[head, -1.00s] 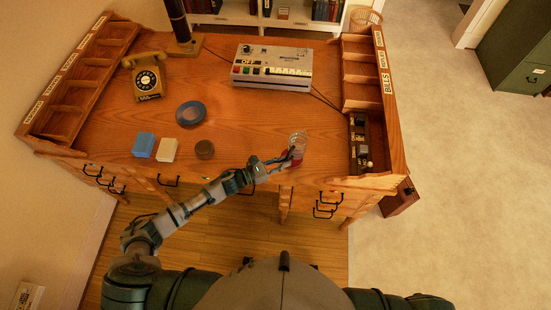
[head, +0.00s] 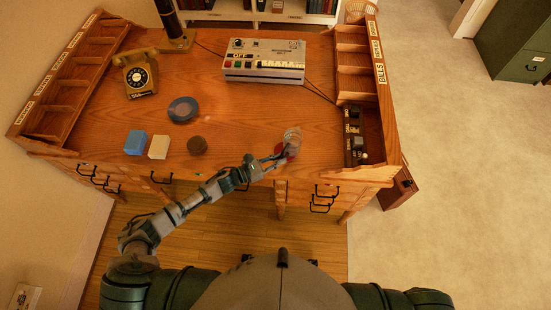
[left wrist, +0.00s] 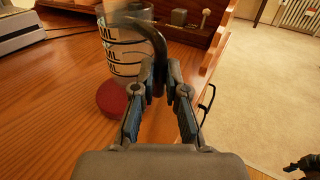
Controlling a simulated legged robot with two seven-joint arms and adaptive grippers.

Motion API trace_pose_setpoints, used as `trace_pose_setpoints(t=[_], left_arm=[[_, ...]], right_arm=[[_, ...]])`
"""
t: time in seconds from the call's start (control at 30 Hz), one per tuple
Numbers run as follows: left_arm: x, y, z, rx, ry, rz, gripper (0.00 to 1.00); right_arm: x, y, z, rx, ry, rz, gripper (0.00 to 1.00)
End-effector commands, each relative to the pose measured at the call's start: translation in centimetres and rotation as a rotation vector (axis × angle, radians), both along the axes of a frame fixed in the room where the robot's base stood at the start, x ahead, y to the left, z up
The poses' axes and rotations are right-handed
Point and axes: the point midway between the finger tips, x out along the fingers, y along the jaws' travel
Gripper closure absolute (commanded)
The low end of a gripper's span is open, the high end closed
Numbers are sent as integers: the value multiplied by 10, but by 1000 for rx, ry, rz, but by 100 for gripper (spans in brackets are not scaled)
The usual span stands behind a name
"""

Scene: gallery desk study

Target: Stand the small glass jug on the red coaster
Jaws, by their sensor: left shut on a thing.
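The small glass jug (head: 292,136) is clear with black markings and a dark curved handle. It is upright near the desk's front edge. In the left wrist view the jug (left wrist: 124,48) is over the red coaster (left wrist: 112,98). The coaster (head: 291,152) is partly hidden by the jug and gripper in the head view. My left gripper (head: 279,158) is shut on the jug's handle; in the left wrist view its fingers (left wrist: 160,76) pinch the handle. I cannot tell whether the jug's base touches the coaster.
On the desk stand a blue block (head: 135,144), a cream block (head: 159,147), a brown round thing (head: 197,145), a blue dish (head: 183,109), a telephone (head: 138,76) and a grey machine (head: 264,61). A wooden organiser (head: 385,115) stands right of the jug.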

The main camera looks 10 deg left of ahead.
Motion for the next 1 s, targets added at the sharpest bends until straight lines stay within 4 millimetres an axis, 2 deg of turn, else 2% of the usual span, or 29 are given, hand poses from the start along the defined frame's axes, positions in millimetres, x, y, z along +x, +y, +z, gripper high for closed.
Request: trace_pose_setpoints(t=[0.23, 0.47, 0.5, 0.6, 0.77, 1.0], left_arm=[[1, 11, -6, -9, 0, 2, 100], [1, 4, -10, -3, 1, 2, 100], [1, 3, -9, -1, 0, 2, 80], [0, -1, -9, 3, 1, 1, 59], [0, -2, -9, 4, 0, 2, 59], [-2, 12, -11, -3, 4, 4, 59]], right_arm=[[-1, 7, -3, -6, 2, -2, 60], [-2, 4, -9, -1, 3, -1, 60], [-2, 3, -9, 0, 3, -1, 60], [-2, 1, -9, 5, 3, -1, 60], [-2, 1, -9, 6, 3, 0, 60], [-2, 6, -7, -2, 3, -2, 60]])
